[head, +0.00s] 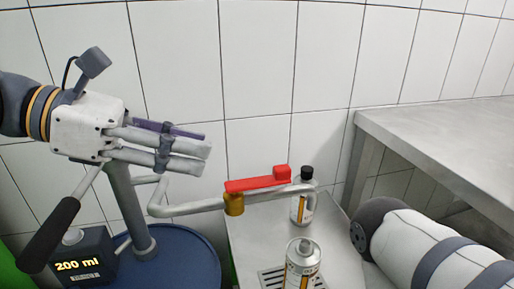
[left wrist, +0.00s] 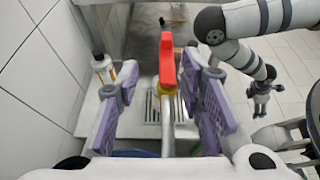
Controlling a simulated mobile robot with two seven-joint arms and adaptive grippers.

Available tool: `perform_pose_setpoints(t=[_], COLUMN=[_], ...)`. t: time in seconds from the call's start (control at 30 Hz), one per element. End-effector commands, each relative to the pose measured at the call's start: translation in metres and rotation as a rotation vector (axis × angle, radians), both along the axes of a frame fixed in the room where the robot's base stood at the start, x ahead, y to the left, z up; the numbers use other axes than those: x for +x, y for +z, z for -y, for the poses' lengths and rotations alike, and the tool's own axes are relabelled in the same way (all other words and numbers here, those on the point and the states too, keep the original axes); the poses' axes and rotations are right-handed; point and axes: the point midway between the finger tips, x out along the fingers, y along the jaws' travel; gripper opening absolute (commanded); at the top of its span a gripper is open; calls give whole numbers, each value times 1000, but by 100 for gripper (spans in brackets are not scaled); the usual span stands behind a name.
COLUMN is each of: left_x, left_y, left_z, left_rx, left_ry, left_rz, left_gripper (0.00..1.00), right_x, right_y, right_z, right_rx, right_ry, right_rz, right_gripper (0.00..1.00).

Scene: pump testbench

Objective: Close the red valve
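The red valve handle (head: 257,182) is a flat lever with a raised end block. It lies along the grey pipe (head: 190,209), above a brass valve body (head: 234,204). In the left wrist view the red handle (left wrist: 167,62) shows between my left gripper's fingers, pointing away from the camera. My left gripper (head: 206,153) is open and empty, with purple finger pads, and is left of and above the handle in the head view. I see no contact with the handle. My right gripper (left wrist: 262,97) shows small and dark in the left wrist view; its opening is unclear.
A black-capped bottle (head: 304,196) and a silver-topped bottle (head: 303,262) stand on the metal bench near the pipe. A blue drum (head: 185,262), a pump handle (head: 50,235) and a "200 ml" display (head: 80,266) are at left. A grey table (head: 440,130) stands right.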

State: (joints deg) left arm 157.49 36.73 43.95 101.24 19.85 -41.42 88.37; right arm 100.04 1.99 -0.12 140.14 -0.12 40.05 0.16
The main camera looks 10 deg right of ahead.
Motion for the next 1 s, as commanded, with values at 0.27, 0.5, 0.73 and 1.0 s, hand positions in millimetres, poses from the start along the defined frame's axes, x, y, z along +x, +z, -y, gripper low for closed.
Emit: perform_pose_setpoints(t=[0.27,0.5,0.73,1.0], left_x=[1,3,3,3], left_y=[-30,-44,-46,-46], left_z=[60,101,108,108], left_rx=[2,1,1,1], left_ry=[-5,-2,0,-1], left_rz=[-7,-3,-1,0], left_gripper=[35,35,35,1], right_x=[-12,-15,-15,-15], right_y=[-11,-17,-17,-17], right_z=[0,0,0,0], right_rx=[0,0,0,0], right_ry=[1,1,3,3], right_rz=[-36,-48,-49,-48], right_gripper=[76,76,76,76])
